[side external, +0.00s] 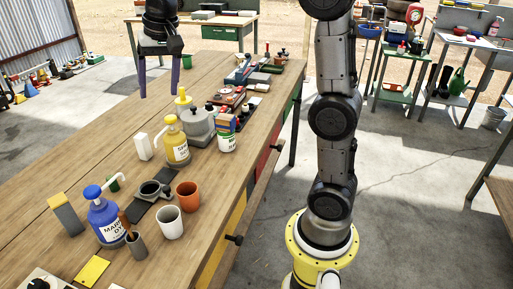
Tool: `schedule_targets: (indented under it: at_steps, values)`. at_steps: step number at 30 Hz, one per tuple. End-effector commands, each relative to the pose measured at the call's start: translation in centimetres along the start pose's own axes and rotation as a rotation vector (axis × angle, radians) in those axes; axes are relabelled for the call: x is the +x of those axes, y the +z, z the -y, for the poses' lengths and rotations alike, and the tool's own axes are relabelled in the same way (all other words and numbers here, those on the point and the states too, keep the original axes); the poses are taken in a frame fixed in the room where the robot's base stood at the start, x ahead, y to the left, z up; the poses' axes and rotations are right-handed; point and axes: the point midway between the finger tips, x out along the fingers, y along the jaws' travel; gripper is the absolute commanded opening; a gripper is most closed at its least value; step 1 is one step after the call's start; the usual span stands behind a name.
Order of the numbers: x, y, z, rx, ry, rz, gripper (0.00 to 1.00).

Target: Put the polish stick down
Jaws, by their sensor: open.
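My gripper (158,94) is at the upper left of the side external view, over the far left part of the wooden workbench (115,113). Its two fingers point down and stand wide apart, with nothing seen between them. I cannot tell for sure which thing is the polish stick. A brown stick (125,224) leans in a small grey cup (136,244) at the near end of the bench, well away from my gripper. Several small bars and blocks (258,77) lie in a group at the far right of the bench.
A blue pump bottle (105,218), a yellow pump bottle (174,145), a white cup (169,222), an orange cup (188,196) and a grey-yellow block (66,214) stand on the bench. A small green item (187,61) is right of my gripper. The bench's left side is mostly clear.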

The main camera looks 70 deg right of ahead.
Motion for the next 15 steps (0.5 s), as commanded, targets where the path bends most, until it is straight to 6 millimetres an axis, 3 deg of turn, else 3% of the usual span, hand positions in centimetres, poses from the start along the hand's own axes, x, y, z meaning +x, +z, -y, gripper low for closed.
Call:
schedule_targets:
  at_steps: [3,7,15]
  values:
    - [-1.7,4.5,-2.3,-0.136,-0.03,-0.035,0.72]
    - [-2.2,9.3,-5.1,-0.287,-0.057,-0.075,0.72]
    - [-0.3,18.2,-11.0,-0.581,-0.099,-0.164,0.72]
